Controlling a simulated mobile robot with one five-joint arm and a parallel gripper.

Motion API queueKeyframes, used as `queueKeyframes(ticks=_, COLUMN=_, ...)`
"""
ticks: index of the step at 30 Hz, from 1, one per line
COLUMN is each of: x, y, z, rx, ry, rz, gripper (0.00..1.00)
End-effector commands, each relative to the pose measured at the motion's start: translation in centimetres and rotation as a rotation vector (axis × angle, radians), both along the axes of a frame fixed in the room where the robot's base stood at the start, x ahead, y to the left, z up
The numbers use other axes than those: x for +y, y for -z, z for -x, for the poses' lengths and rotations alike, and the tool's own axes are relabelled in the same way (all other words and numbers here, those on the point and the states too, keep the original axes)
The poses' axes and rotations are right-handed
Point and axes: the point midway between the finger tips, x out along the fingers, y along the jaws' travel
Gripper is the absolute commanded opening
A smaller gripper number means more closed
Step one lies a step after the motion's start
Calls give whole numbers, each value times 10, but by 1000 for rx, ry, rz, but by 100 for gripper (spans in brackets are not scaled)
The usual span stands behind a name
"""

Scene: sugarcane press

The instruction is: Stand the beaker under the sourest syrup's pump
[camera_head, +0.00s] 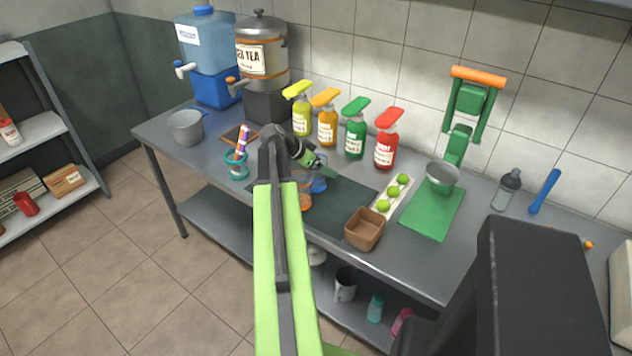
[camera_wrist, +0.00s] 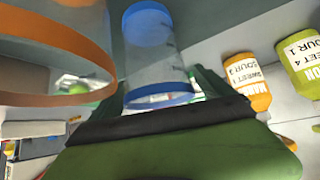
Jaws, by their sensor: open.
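A clear beaker with blue bands (camera_head: 318,185) stands on the dark mat, just by my open gripper (camera_head: 311,162). It also shows in the wrist view (camera_wrist: 150,62), just beyond my jaw (camera_wrist: 170,125); whether it is between the fingers I cannot tell. A clear beaker with an orange band (camera_wrist: 50,35) is beside it, partly hidden by my arm in the head view. Four pump bottles line the wall: yellow (camera_head: 301,116), orange (camera_head: 327,127), green (camera_head: 354,137) and red (camera_head: 385,149). In the wrist view, the yellow label (camera_wrist: 298,50) reads sour 1 and the orange label (camera_wrist: 246,72) appears to read sour 2.
A brown box (camera_head: 364,230) and a white tray of limes (camera_head: 382,207) are right of the mat (camera_head: 343,205). A green board (camera_head: 432,212) with a press (camera_head: 460,140) stands farther right. A teal pen cup (camera_head: 237,166) and grey pot (camera_head: 186,127) are left.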

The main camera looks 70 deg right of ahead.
Motion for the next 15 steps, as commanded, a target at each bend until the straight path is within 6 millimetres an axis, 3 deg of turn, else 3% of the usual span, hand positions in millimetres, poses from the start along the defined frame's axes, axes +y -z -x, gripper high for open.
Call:
queueKeyframes(ticks=4, x=0, y=-2, z=0, rx=0, ry=0, rz=0, gripper=89)
queueKeyframes(ticks=15, x=1, y=-2, z=0, rx=1, ry=1, rz=0, gripper=40)
